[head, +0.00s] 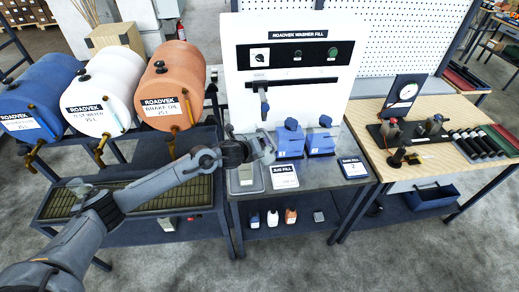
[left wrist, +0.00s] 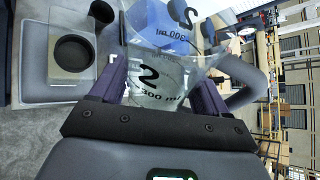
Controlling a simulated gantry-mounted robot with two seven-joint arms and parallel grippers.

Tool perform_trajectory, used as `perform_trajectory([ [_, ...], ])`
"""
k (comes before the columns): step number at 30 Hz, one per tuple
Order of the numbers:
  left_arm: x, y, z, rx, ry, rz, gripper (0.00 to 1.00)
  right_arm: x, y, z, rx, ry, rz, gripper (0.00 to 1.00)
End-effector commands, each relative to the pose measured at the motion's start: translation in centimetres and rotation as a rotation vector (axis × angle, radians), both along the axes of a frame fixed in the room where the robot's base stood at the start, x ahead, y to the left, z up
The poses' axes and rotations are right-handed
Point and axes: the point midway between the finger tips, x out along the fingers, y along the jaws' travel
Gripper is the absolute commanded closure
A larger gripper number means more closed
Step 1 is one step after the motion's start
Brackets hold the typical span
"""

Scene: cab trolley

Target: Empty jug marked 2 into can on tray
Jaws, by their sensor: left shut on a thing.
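My left gripper (head: 262,148) is above the middle bench, left of the blue containers. It is shut on a clear jug (left wrist: 155,80) marked 2 and 300 ml, which sits between both fingers in the left wrist view. The jug is hard to make out in the head view, and I cannot tell its fill. A grey tray (head: 247,187) lies on the bench just below and left of the gripper. In the left wrist view a can with a dark round opening (left wrist: 74,51) stands on the tray (left wrist: 40,92), apart from the jug. My right gripper is not in view.
Blue containers (head: 290,141) stand close right of the gripper, behind a JUG FILL card (head: 284,176). The washer fill panel (head: 293,53) rises behind. Large drums (head: 172,84) with taps stand left.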

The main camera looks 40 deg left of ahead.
Motion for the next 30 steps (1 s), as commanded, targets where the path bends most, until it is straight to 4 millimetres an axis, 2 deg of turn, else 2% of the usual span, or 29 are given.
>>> perform_trajectory([
  [1,0.0,0.3,-0.3,0.040,0.001,0.000,0.58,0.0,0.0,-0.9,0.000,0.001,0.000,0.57],
  [12,-0.1,1.3,-0.1,0.258,0.019,0.002,0.58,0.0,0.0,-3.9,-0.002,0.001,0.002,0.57],
  [30,-0.2,2.4,0.1,0.504,0.042,0.001,0.58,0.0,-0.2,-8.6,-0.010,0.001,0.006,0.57],
])
